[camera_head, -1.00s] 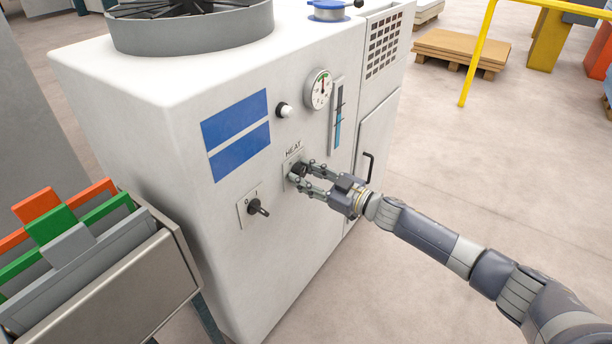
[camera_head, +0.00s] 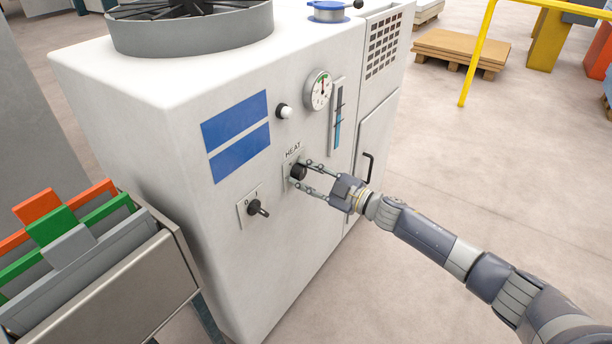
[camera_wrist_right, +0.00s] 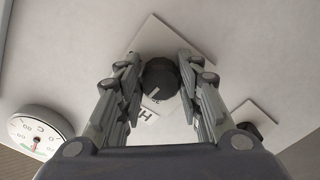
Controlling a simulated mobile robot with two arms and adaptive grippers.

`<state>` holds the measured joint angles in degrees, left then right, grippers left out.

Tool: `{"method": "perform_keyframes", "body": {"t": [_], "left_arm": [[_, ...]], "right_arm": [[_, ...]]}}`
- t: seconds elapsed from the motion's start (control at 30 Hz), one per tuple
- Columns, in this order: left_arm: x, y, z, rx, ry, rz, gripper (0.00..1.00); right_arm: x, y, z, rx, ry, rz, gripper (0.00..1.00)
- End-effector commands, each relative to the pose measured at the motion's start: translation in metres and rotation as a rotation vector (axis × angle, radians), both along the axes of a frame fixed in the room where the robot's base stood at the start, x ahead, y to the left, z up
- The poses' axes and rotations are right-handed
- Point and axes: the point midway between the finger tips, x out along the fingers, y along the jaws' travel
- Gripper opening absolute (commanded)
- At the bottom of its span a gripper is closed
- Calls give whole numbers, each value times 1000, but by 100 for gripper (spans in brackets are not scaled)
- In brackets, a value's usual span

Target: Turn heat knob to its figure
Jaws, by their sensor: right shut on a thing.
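The heat knob (camera_head: 298,171) is a round black knob on a small plate marked HEAT on the front of the white cabinet. My right gripper (camera_head: 300,177) reaches it from the right, with one finger above and one below. In the right wrist view the black knob (camera_wrist_right: 161,78) sits between the two fingertips of my right gripper (camera_wrist_right: 160,68), shut on it. A short white mark shows on the knob. The figures on its plate are mostly hidden or too small to read. My left gripper is not in view.
A black rotary switch (camera_head: 257,208) sits lower left of the knob. A round gauge (camera_head: 319,90), a white button (camera_head: 284,111) and a door handle (camera_head: 369,166) are on the cabinet front. A metal bin (camera_head: 150,268) with coloured plates stands at left.

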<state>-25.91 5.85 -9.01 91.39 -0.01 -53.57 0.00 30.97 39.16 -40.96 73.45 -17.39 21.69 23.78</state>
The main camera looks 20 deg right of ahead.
Motion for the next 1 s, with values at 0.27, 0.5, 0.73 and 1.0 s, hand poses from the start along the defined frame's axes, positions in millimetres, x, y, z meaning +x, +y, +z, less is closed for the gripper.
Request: {"method": "perform_keyframes", "body": {"t": [0.27,0.5,0.73,1.0], "left_arm": [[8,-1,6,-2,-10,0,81],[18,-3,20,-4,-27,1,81],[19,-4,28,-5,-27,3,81],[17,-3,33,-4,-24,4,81]], "right_arm": [[0,0,0,-200,-157,1,10],[0,-1,0,-339,-264,0,10],[0,-1,1,-425,-331,2,10],[1,-1,2,-464,-362,2,10]]}}
